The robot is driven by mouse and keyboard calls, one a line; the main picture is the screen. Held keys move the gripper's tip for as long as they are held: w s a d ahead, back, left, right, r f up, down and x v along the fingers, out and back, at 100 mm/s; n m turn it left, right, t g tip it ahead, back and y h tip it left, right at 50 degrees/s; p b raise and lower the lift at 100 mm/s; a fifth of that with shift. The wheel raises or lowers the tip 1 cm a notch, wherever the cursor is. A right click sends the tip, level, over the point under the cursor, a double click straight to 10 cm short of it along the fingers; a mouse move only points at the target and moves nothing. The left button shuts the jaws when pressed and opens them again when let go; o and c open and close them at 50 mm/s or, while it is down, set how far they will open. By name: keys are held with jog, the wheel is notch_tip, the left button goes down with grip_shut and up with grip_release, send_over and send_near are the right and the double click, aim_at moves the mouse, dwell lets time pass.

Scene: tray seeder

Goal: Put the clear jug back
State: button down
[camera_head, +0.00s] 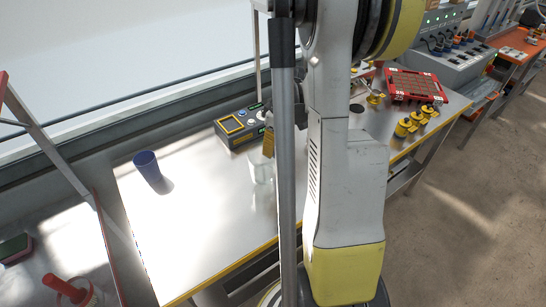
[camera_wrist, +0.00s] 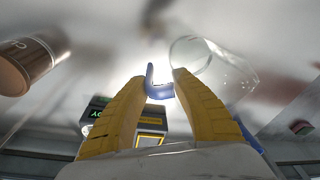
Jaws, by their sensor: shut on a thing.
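The clear jug (camera_head: 262,168) is at the middle of the steel table, just left of my arm's grey pole in the head view. It also shows as a see-through body with a round rim at the upper right of the wrist view (camera_wrist: 228,76). My gripper (camera_wrist: 160,82) has its yellow fingers closed around a curved blue piece, which looks like the jug's handle. In the head view my gripper (camera_head: 268,143) is at the jug's top, partly hidden by the pole. I cannot tell whether the jug touches the table.
A blue cup (camera_head: 148,170) stands to the left on the table (camera_head: 205,220). A black control box (camera_head: 240,125) is behind the jug. Yellow parts (camera_head: 405,128) and a red tray (camera_head: 416,86) are to the right. A brown can (camera_wrist: 30,62) shows in the wrist view.

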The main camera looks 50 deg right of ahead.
jog(key=shift+f+b, duration=0.6)
jog(key=shift+f, duration=1.15)
jog(key=shift+f, duration=0.2)
jog(key=c, duration=1.1)
grip_release()
jog(key=shift+r, duration=0.15)
